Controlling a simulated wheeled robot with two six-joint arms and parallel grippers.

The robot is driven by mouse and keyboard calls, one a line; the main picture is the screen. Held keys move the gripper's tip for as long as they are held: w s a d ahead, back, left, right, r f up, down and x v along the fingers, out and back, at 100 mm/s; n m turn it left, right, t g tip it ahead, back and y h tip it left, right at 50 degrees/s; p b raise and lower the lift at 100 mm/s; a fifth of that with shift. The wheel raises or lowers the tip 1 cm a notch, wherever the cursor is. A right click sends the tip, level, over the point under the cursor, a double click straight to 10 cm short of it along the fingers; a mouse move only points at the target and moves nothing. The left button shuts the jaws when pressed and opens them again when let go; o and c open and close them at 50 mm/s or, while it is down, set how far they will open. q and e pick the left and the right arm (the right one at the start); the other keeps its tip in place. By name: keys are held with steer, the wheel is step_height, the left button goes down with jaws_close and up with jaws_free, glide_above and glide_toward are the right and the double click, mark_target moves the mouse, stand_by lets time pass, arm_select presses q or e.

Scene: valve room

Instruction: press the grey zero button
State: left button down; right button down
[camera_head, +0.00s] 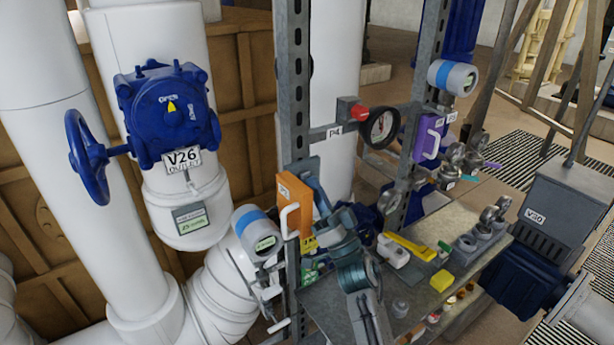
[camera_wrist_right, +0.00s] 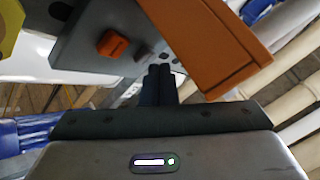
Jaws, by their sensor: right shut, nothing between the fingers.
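My right gripper (camera_wrist_right: 160,74) is shut and empty in the right wrist view. Its dark fingers point at a grey panel (camera_wrist_right: 84,45), which carries an orange square button (camera_wrist_right: 112,44). A small dark grey piece (camera_wrist_right: 142,52) sits between that button and my fingertips; I cannot tell if it is the zero button. Contact is not clear. In the head view my right arm reaches up from the bottom to the grey panel (camera_head: 303,168), behind the orange box (camera_head: 294,203). The fingertips are hard to make out there. My left gripper is not in view.
The orange box (camera_wrist_right: 208,40) stands close on the right of my fingers. A slotted steel post (camera_head: 295,80) rises behind. A pressure gauge (camera_head: 381,128), a purple box (camera_head: 429,138) and a blue valve actuator (camera_head: 168,112) stand around. The bench (camera_head: 325,300) is cluttered.

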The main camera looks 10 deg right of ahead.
steer(key=shift+w+r+h+p, duration=0.25)
steer(key=shift+w+h+p, duration=0.05)
stand_by(1.5)
steer(key=shift+s+f+p, duration=0.25)
steer(key=shift+f+p, duration=0.15)
steer(key=shift+f, duration=0.15)
steer(key=shift+s, duration=0.15)
